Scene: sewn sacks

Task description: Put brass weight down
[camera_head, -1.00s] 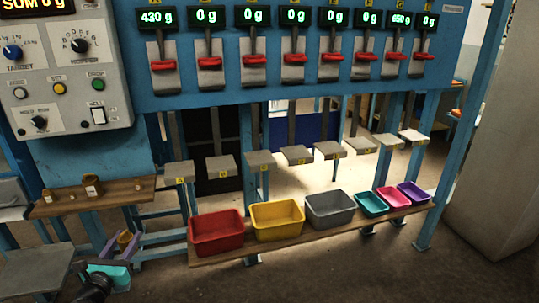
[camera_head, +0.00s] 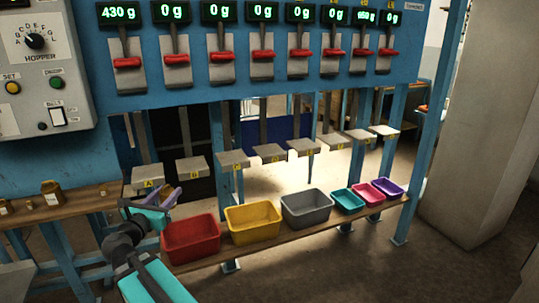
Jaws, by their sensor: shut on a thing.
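My gripper (camera_head: 166,196), with purple fingers and a teal body, is shut on a brass weight (camera_head: 171,191), which is mostly hidden between the fingers. The gripper is just in front of the grey pan labelled A (camera_head: 147,178), between it and the red bin. I cannot tell whether the weight touches anything. Other brass weights stand on the wooden shelf at the left, the larger one (camera_head: 51,192) near its middle.
Grey pans run right from A, the second one (camera_head: 193,167) close by. The red bin (camera_head: 191,238), yellow bin (camera_head: 253,220) and grey bin (camera_head: 307,208) stand on a low plank. Displays hang above; the first (camera_head: 118,13) reads 430 g.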

